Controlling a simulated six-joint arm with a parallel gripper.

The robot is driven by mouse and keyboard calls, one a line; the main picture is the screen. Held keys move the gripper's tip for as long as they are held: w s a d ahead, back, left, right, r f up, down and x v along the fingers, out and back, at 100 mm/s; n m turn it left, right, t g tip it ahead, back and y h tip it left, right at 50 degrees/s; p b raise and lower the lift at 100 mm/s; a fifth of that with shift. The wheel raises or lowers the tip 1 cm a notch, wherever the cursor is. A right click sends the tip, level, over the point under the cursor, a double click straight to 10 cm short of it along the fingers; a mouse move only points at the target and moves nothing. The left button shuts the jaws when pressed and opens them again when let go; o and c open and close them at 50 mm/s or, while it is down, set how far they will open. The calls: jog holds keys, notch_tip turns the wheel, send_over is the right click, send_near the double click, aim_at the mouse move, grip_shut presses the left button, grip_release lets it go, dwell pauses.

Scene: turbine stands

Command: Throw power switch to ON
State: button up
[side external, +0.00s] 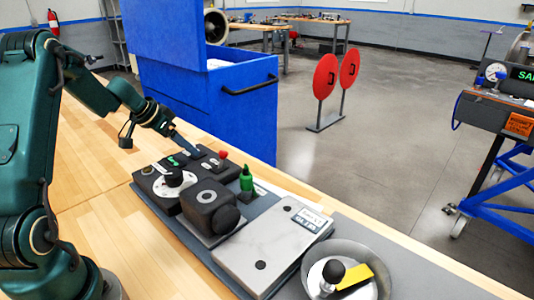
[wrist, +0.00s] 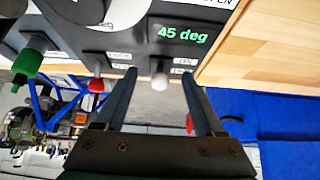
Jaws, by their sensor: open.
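The control panel (side external: 207,183) lies on the bench in the side view. In the wrist view, a small switch with a white rounded tip (wrist: 160,80) stands on the dark panel face, below the green "45 deg" display (wrist: 181,33). It seems to be the power switch. My gripper (wrist: 163,84) is open, with one finger on each side of the white tip and a gap on both sides. In the side view my gripper (side external: 192,146) is over the panel's far end, where the switch itself cannot be made out.
A red knob (side external: 223,154) and a green knob (side external: 246,178) stand close by on the panel. A dial (side external: 172,182) and a black block (side external: 209,207) are nearer. A round bowl (side external: 375,262) sits at the right. A blue cabinet (side external: 190,100) rises just behind the bench.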

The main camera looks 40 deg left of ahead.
aim_at(187, 161)
notch_tip(187, 161, up, 6)
dwell(0.7)
jog(key=shift+r, duration=0.1)
jog(key=s+d+r+m, duration=0.1)
jog(key=d+r+m, duration=0.15)
jog(key=d, duration=0.35)
jog(key=d+r+m+t+h, duration=0.1)
jog(key=d+r, duration=0.3)
jog(key=d, duration=0.3)
jog(key=s+d+r+m, duration=0.1)
jog(key=d+r, duration=0.2)
jog(key=d, duration=0.3)
jog(key=s+d, duration=0.7)
jog(key=s, duration=0.1)
jog(key=s+f+n+g+y, duration=0.1)
jog(key=s+f+n, duration=0.3)
jog(key=s, duration=0.5)
notch_tip(187, 161, down, 3)
jog(key=shift+r+g, duration=0.1)
jog(key=shift+g, duration=0.5)
